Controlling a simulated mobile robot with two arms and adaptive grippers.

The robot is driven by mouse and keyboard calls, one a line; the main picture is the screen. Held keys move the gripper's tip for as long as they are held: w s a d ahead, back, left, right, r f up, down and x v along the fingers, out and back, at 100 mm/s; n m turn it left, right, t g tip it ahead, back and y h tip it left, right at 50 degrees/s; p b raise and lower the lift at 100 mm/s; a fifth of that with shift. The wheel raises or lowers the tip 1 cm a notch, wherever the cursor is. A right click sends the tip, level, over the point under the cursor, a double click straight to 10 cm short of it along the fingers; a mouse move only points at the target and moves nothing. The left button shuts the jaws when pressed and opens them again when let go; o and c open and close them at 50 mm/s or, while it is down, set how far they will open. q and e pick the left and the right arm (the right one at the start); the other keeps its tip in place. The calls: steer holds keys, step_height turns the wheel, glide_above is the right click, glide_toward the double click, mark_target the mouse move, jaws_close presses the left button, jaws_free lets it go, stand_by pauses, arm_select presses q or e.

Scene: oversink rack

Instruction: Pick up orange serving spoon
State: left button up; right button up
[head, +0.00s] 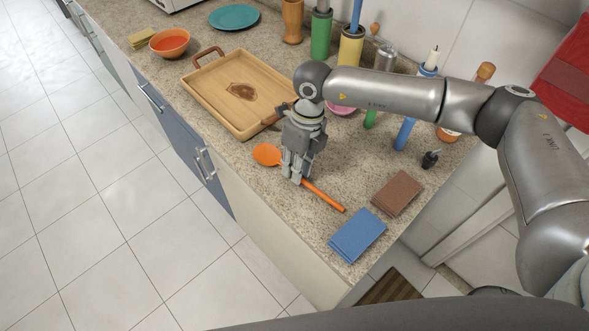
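The orange serving spoon (326,197) lies on the speckled countertop, its bowl to the left and its handle running down to the right. My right gripper (292,178) points down over the spoon, with its fingertips at the handle close to the bowl. The fingers hide a short stretch of the handle. I cannot tell whether they are closed on it or stand around it with a gap. The spoon appears to rest on the counter. My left gripper is not in view.
A wooden tray (205,92) stands just behind the gripper. A blue cloth (357,235) and a brown cloth (397,193) lie right of the handle. Bottles and utensils line the wall. The counter's front edge (262,215) is close to the spoon.

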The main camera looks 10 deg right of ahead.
steer(key=shift+f, duration=0.25)
jaws_close()
steer(key=shift+r, duration=0.1)
